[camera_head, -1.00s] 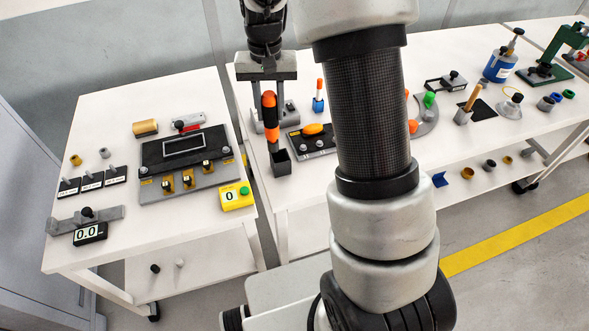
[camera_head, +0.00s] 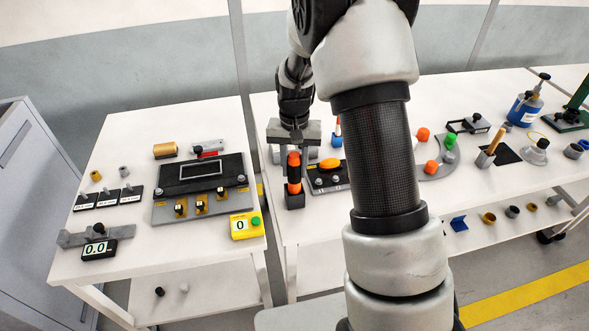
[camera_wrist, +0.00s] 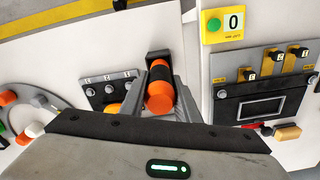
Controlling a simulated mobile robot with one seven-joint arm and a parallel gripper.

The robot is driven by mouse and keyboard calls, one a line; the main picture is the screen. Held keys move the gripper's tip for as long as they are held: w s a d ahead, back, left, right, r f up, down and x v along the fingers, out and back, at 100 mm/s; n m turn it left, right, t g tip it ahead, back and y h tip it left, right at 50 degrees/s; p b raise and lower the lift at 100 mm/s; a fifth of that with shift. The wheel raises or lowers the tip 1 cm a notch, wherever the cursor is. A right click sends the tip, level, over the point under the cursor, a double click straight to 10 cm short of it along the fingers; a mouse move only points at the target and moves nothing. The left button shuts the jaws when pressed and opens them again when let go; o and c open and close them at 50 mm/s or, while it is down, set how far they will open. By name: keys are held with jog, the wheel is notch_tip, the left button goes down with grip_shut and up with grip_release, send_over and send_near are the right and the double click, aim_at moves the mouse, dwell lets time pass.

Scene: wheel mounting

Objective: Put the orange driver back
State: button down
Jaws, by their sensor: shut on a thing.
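The orange driver (camera_head: 294,173), with orange and black bands, stands upright in the head view. Its lower end is in the small dark square holder (camera_head: 295,200) at the front left of the right-hand table. My gripper (camera_head: 294,153) is shut on the driver from above and behind. In the wrist view the driver (camera_wrist: 160,97) lies between the two fingers of my gripper (camera_wrist: 161,82), and the holder (camera_wrist: 159,55) shows just beyond it. The driver's tip is hidden inside the holder, so I cannot tell how deep it sits.
A dark plate with an orange knob (camera_head: 330,164) stands close to the right of the holder. A yellow counter box (camera_head: 246,225) is on the left table, across the gap. My arm hides part of the right table.

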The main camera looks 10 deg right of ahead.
jog(key=shift+f, duration=0.3)
jog(key=shift+f, duration=0.2)
jog(key=c, duration=1.3)
grip_release()
jog(key=shift+c, duration=0.2)
